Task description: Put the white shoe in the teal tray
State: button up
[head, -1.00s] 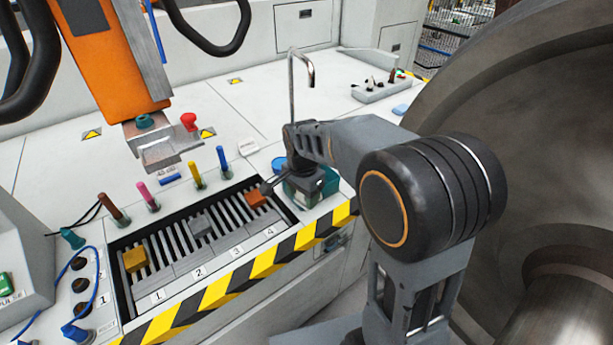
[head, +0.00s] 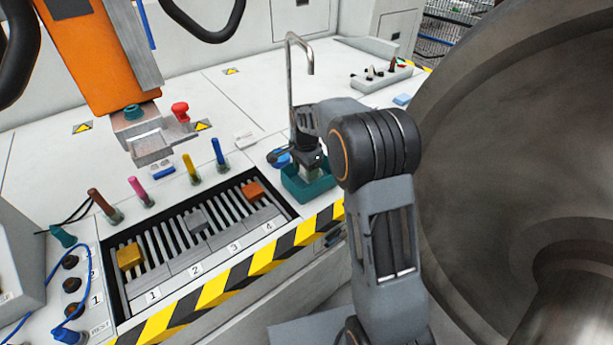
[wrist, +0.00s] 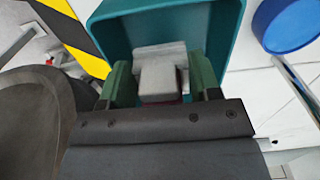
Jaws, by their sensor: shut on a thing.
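My gripper (wrist: 160,85) has green fingers, shut on the white shoe (wrist: 160,65), a pale grey-white block seen between them in the wrist view. The teal tray (wrist: 222,35) lies behind the shoe in that view, its walls around the held block. In the head view my gripper (head: 309,165) is over the teal tray (head: 310,193), at the right end of the slotted rack. The shoe is mostly hidden there by the gripper and arm. I cannot tell whether the shoe touches the tray floor.
The slotted rack (head: 165,262) holds a yellow block (head: 129,256), a grey block (head: 196,220) and an orange block (head: 252,189). A thin bent metal pipe (head: 290,75) stands behind the tray. A blue round piece (wrist: 290,22) is beside it. A large wheel (head: 500,130) fills the right.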

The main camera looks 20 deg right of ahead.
jog(key=shift+w+d+f, duration=0.25)
jog(key=shift+w+f, duration=0.3)
jog(key=shift+f, duration=1.65)
jog(key=shift+f, duration=0.1)
jog(key=o, duration=1)
jog(key=shift+c, duration=0.2)
